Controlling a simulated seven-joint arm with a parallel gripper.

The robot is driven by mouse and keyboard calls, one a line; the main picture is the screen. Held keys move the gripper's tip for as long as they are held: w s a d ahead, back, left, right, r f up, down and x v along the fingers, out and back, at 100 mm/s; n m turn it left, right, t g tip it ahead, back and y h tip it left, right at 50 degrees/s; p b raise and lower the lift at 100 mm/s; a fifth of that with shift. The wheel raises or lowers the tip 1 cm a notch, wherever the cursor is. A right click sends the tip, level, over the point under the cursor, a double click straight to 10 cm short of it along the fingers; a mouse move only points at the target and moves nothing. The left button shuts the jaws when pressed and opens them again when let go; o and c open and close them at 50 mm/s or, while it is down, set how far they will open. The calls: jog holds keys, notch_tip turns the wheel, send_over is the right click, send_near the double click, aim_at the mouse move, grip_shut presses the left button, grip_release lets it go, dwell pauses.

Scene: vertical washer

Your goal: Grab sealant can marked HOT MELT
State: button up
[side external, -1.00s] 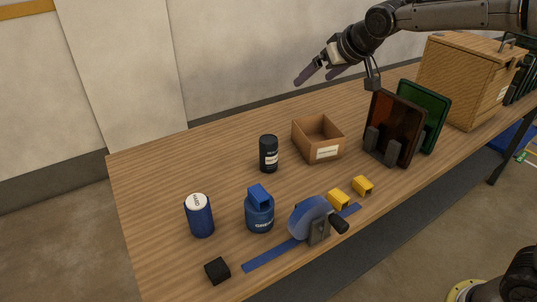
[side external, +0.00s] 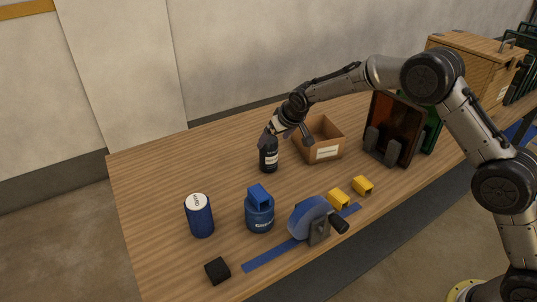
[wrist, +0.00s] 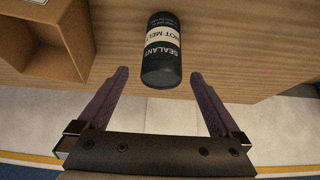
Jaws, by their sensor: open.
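The sealant can (side external: 269,160) is a dark, upright cylinder with a white label band, standing on the table left of the cardboard box. In the wrist view the can (wrist: 161,62) shows the words SEALANT and HOT MEL, the last part cut off by its curve. My gripper (wrist: 158,82) is open, with its two purple-grey fingers apart and the near end of the can between or just beyond their tips. In the side view my gripper (side external: 272,138) is at the top of the can and hides part of it. I cannot tell whether the fingers touch it.
An open cardboard box (side external: 326,152) stands close to the right of the can, also seen in the wrist view (wrist: 40,35). A blue-and-white can (side external: 200,220), a blue canister (side external: 260,215) and a blue-bladed tool (side external: 308,217) stand nearer the front. Dark panels (side external: 391,130) stand right.

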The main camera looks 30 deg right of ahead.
aim_at(268, 154)
jog(key=shift+x, duration=3)
jog(key=shift+s+a, duration=0.1)
jog(key=shift+a, duration=0.05)
grip_shut()
jog(key=shift+r, duration=0.1)
